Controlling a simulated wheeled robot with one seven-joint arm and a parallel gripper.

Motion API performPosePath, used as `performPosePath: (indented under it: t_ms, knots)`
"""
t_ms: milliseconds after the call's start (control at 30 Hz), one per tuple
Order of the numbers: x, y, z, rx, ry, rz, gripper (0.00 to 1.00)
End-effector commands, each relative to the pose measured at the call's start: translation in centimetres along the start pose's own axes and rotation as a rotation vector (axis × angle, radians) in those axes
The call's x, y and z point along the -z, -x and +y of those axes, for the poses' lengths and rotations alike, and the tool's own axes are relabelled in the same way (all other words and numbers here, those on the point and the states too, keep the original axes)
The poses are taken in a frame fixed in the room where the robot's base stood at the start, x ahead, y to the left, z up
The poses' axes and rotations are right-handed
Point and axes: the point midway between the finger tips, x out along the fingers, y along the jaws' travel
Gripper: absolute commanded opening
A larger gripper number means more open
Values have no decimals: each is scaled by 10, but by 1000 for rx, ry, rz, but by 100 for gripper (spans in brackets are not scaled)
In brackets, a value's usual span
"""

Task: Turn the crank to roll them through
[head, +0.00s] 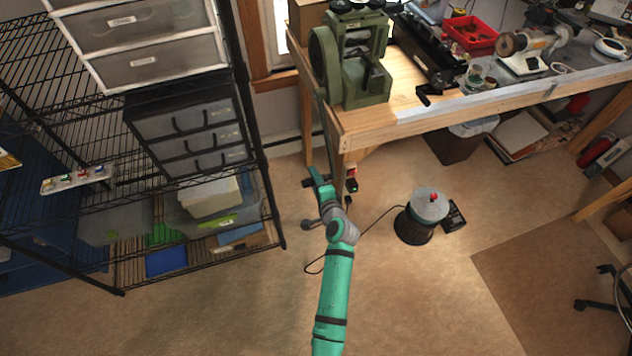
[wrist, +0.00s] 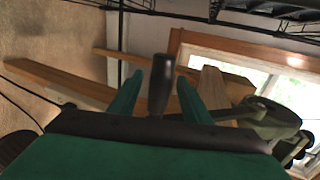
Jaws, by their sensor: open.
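The green rolling mill (head: 362,75) stands at the left end of the wooden workbench in the head view. Its thin crank arm (head: 325,130) appears to hang down past the bench end. My gripper (head: 316,178) is low beside the bench end, near the arm's lower end. In the wrist view, the dark crank handle (wrist: 161,85) stands upright between the two green fingers of my gripper (wrist: 160,78). The fingers are open, with gaps visible on both sides of the handle. Part of the mill (wrist: 268,115) shows at the right there. Nothing between the rollers can be made out.
The wooden workbench (head: 400,112) and its leg are close to my gripper. A black wire shelf rack (head: 262,165) with drawers stands to the left. A round dark canister (head: 424,215) with a cable sits on the floor to the right. The floor in front is mostly clear.

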Motion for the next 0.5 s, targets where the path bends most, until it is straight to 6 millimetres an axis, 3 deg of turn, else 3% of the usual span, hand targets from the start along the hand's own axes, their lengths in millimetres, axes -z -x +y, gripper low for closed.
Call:
performPosePath:
  t_ms: [33,200,367,500]
  knots:
    - [0,0,0,0,0,0,41]
    - [0,0,0,0,0,0,2]
    - [0,4,-2,1,1,0,3]
    - [0,24,-13,3,0,0,3]
